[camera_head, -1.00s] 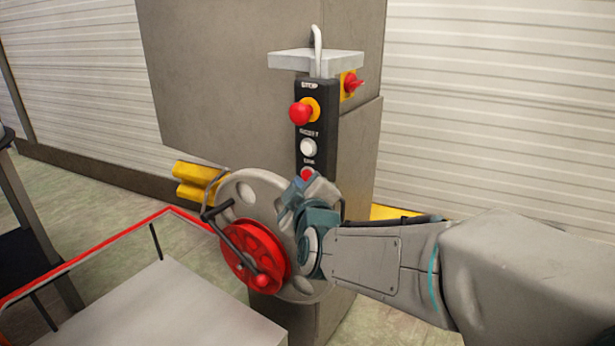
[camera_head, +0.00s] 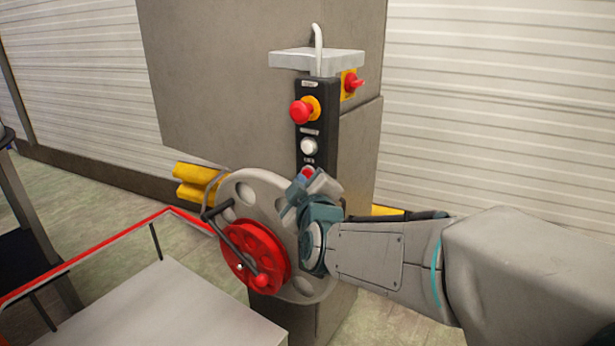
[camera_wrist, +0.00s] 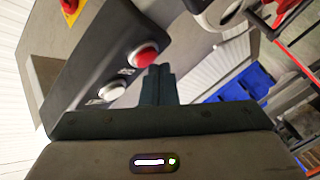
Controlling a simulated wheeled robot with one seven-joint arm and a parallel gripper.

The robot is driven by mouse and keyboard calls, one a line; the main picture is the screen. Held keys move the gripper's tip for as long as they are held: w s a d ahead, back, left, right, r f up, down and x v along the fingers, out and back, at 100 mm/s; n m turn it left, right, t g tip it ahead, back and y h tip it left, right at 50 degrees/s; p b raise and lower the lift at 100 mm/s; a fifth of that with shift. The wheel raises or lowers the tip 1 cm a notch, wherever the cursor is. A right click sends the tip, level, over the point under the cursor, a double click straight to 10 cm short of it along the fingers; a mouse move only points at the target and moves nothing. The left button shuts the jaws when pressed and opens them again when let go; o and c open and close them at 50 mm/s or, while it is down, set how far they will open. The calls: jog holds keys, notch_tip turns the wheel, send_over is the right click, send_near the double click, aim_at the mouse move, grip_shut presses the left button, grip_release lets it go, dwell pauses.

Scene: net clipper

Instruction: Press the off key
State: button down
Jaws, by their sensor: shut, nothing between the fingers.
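A black control panel (camera_head: 318,125) is mounted on the grey column. It carries a red mushroom button (camera_head: 302,110) on yellow at the top, a white button (camera_head: 309,146) below it, and a small red button (camera_head: 307,173) lowest, partly hidden by my gripper. I take the small red button to be the off key; its label is too small to read. In the wrist view the red button (camera_wrist: 143,54) and white button (camera_wrist: 112,90) are both plain. My gripper (camera_wrist: 160,70) is shut and empty, its tips close beside the red button; I cannot tell whether they touch.
A grey disc (camera_head: 240,188) with a red wheel and crank (camera_head: 258,257) stands just left of my gripper. A red rail (camera_head: 95,252) runs at the left.

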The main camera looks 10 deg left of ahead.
jog(key=shift+w+d+b, duration=0.2)
jog(key=shift+w+b, duration=0.1)
jog(key=shift+w, duration=0.1)
dwell(0.5)
jog(key=shift+s, duration=0.1)
jog(key=shift+s+a, duration=0.3)
jog(key=shift+s, duration=0.35)
jog(key=s, duration=0.1)
jog(key=s+a, duration=0.1)
jog(key=s, duration=0.1)
jog(key=s+a+p, duration=0.1)
jog(key=shift+s, duration=0.3)
dwell(0.3)
dwell(0.4)
